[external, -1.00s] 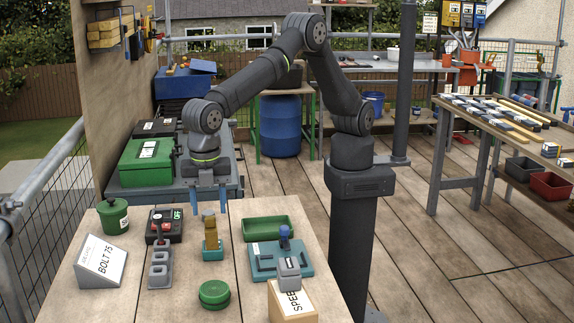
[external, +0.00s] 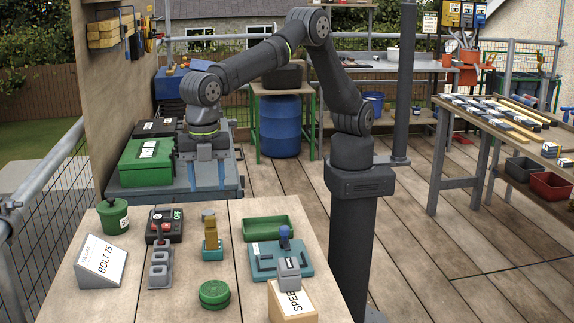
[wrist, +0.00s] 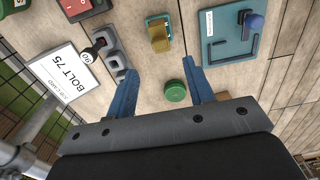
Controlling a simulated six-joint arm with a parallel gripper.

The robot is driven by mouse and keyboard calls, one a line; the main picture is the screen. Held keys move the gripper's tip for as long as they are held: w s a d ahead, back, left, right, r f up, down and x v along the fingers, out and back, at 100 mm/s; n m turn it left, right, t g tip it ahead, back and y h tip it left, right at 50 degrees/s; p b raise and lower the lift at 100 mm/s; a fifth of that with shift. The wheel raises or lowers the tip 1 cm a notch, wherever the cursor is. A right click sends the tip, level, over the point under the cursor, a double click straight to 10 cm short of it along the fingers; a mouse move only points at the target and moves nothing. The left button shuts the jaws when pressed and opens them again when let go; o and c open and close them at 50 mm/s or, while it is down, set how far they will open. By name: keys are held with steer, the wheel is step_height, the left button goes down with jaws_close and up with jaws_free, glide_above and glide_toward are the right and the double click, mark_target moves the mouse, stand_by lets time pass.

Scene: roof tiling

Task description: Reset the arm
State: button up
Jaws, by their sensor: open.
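My gripper (external: 207,177) hangs in the air beyond the far edge of the wooden worktable (external: 140,262) in the external view, its blue fingers pointing down. In the wrist view the two blue fingers of my gripper (wrist: 157,80) are spread apart with nothing between them. The green round tin (wrist: 175,91) shows on the table below, seen through the gap. My arm is raised and bent at the elbow, clear of the objects on the table.
The table bears a BOLT 75 card (external: 103,262), a black and red control box (external: 164,226), a grey stepped block (external: 160,268), a brass piece on a teal base (external: 211,236), a teal fixture (external: 265,262), a green tray (external: 268,229) and a wooden block (external: 292,302). Green case (external: 147,160) stands behind.

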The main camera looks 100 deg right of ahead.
mark_target(210, 216)
step_height(210, 216, down, 10)
steer(key=shift+f, duration=0.1)
steer(key=r, duration=0.3)
steer(key=d+r, duration=0.1)
steer(key=r, duration=0.1)
steer(key=shift+w+r, duration=0.15)
steer(key=w+d+r, duration=0.2)
steer(key=d+r, duration=0.5)
steer(key=d, duration=0.4)
steer(key=s+d+f+n, duration=0.1)
steer(key=s+d+f, duration=0.1)
steer(key=s+d, duration=0.75)
steer(key=s+d+f, duration=0.2)
steer(key=s+d, duration=0.4)
steer(key=d, duration=0.6)
steer(key=a+f, duration=0.3)
steer(key=a, duration=0.3)
steer(key=shift+s+f, duration=0.35)
steer(key=shift+f, duration=0.05)
